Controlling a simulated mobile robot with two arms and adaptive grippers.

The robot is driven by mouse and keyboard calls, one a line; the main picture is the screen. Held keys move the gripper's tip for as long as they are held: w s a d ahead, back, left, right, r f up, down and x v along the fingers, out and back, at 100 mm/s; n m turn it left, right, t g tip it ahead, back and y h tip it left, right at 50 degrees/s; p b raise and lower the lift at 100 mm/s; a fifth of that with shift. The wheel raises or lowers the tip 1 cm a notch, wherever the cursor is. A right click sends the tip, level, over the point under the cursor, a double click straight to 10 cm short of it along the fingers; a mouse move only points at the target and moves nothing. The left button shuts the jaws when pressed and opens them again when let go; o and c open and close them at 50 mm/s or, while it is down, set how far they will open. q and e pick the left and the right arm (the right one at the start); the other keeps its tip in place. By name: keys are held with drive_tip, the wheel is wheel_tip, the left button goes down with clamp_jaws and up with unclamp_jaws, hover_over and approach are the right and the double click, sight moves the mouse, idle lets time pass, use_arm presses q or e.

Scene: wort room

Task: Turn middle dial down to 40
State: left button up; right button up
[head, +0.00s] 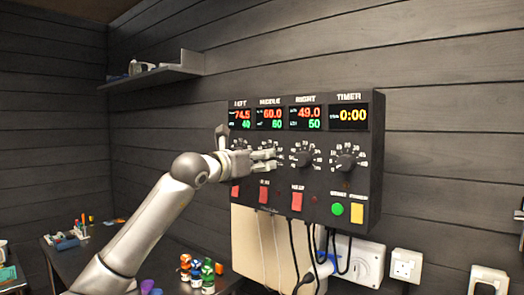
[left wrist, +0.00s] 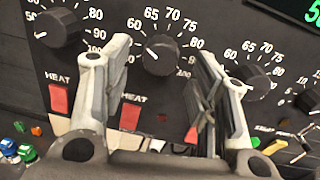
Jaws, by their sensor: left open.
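The black control panel (head: 321,180) hangs on the wall. Its MIDDLE display (head: 270,117) reads 60.0 in red and 60 in green. My left gripper (head: 268,159) is in front of the panel and hides the middle dial in the head view. In the left wrist view, the middle dial (left wrist: 160,56) is a round black knob with a scale around it. It appears between the two open fingers of my left gripper (left wrist: 160,62), one on each side. I cannot tell whether they touch it. My right gripper is not in view.
The right dial (head: 303,154) and timer dial (head: 347,160) are to the right; the left dial (left wrist: 57,27) is on the other side. Red switches (head: 297,201), a green button (head: 338,209) and a yellow one (head: 358,212) sit below. Cables (head: 296,250) hang underneath.

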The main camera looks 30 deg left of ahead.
use_arm(q)
drive_tip(key=shift+w, duration=1.05)
drive_tip(key=c, duration=1)
